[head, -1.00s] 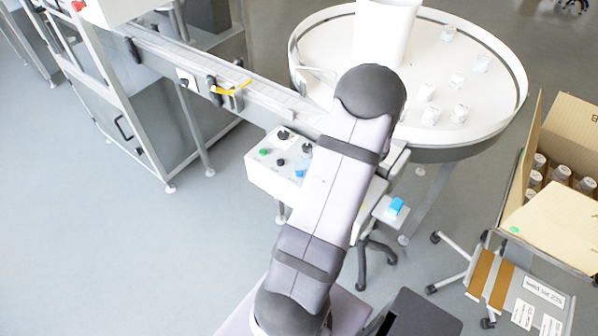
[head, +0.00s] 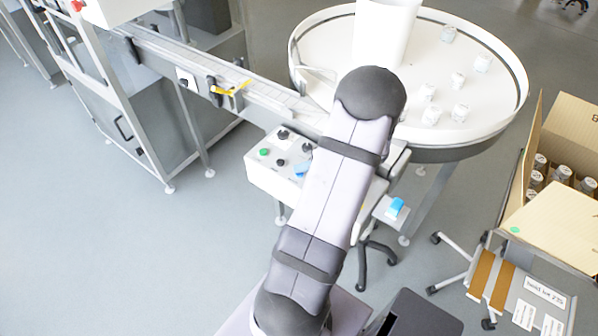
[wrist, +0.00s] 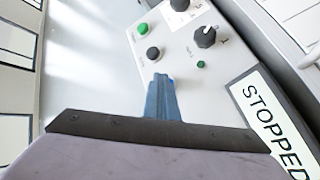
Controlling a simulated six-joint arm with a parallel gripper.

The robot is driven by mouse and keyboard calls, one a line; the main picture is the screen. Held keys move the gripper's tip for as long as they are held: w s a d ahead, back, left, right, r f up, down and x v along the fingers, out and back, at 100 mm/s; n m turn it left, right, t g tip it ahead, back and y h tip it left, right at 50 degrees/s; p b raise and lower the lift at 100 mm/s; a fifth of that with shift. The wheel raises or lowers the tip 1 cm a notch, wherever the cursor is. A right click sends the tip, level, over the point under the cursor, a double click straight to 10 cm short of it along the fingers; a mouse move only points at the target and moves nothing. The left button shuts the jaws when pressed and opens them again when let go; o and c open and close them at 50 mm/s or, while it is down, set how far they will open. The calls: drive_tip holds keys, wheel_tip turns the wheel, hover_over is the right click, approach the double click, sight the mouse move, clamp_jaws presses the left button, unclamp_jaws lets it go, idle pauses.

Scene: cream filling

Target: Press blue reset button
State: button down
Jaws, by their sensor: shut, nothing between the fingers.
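A white control box (head: 262,176) stands below the conveyor in the head view, and its panel (wrist: 186,62) fills the upper middle of the wrist view. My gripper (wrist: 159,82) is shut, with its blue-grey fingers together over the panel, just below a black button (wrist: 153,53). A sliver of brighter blue shows beside the fingertips, probably the blue button, mostly hidden by them. I cannot tell whether the tips touch it. In the head view my arm hides most of the gripper; a small blue patch beside the arm could be button or finger.
The panel also has a green button (wrist: 143,29), a black knob (wrist: 205,37) and a small green light (wrist: 200,64). A display (wrist: 272,122) reads "STOPPED". A round turntable (head: 325,65) with several small white jars stands behind. An open carton (head: 545,225) is at right.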

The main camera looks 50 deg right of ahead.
sight(303, 177)
drive_tip(key=shift+r+p, duration=0.9)
drive_tip(key=shift+p, duration=0.1)
drive_tip(key=shift+r, duration=0.15)
wheel_tip(303, 177, up, 5)
drive_tip(key=p, duration=0.4)
drive_tip(key=shift+p, duration=0.4)
idle(0.4)
